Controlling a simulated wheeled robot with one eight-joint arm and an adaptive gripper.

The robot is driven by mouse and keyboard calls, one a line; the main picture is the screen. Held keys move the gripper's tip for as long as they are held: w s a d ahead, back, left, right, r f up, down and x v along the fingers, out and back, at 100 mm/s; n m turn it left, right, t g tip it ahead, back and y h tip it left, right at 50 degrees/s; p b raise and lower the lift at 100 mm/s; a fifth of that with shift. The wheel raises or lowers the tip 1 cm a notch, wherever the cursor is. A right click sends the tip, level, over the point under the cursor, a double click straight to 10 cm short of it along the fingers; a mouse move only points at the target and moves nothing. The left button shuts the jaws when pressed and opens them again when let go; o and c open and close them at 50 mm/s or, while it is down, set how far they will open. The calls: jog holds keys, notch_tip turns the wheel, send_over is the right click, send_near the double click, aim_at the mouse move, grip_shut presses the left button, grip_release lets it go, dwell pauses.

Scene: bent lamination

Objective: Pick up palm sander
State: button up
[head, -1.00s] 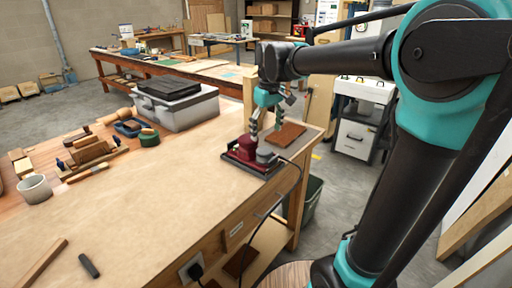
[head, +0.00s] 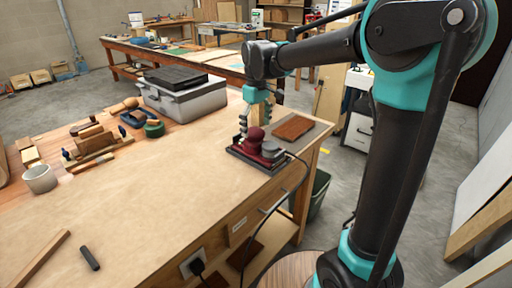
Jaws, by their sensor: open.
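The palm sander (head: 256,146) is a dark red and grey tool with a black cord. It sits upright near the right edge of the wooden workbench (head: 150,205), and its cord runs off the bench edge. My gripper (head: 246,122) hangs from my arm just above and behind the sander, slightly to its left. Its fingers are open and point down; the sander's red knob hides part of them. I cannot tell whether a finger touches the sander.
A brown flat block (head: 294,127) lies right of the sander. A grey case (head: 183,97) stands behind to the left. Wooden planes (head: 92,140), a green tape roll (head: 154,129) and a white cup (head: 40,179) are at the left. The bench's front middle is clear.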

aim_at(256, 141)
jog(key=shift+w+a+f, duration=0.1)
jog(key=shift+w+f, duration=0.05)
jog(key=shift+f, duration=3)
jog(key=c, duration=1.6)
jog(key=shift+c, duration=0.2)
